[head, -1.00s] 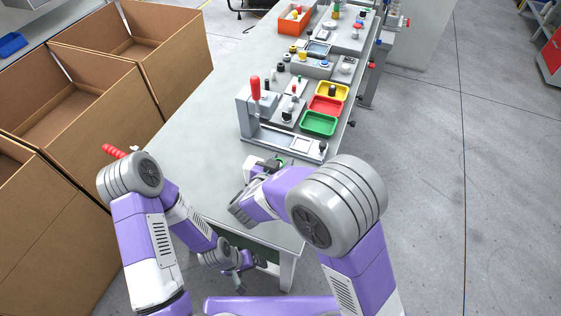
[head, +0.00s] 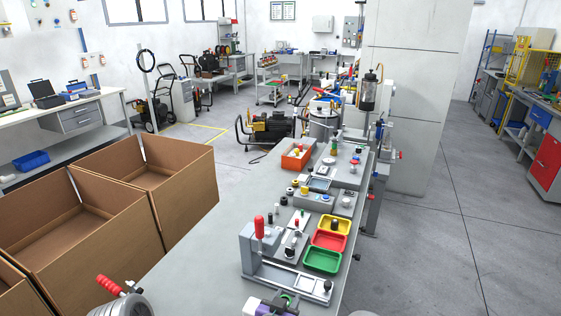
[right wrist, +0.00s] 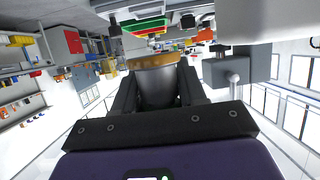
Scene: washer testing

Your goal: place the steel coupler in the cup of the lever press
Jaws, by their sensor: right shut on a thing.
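My right gripper (head: 284,302) is at the bottom edge of the head view, just in front of the grey bench fixture. In the right wrist view its dark fingers (right wrist: 158,92) are shut on a grey metal cylinder with a brass-coloured rim, which I take for the steel coupler (right wrist: 157,86). A grey fixture with an upright red handle (head: 259,228) stands on the bench and looks like the lever press; its cup is not clear. Another red ridged handle (head: 109,285) shows at lower left, so which is the press is uncertain. My left gripper is out of view.
Yellow (head: 334,223), red (head: 329,240) and green (head: 322,261) trays stand right of the fixture. An orange bin (head: 296,156) is further back. Cardboard boxes (head: 180,185) line the bench's left side. The near-left bench top (head: 205,265) is clear.

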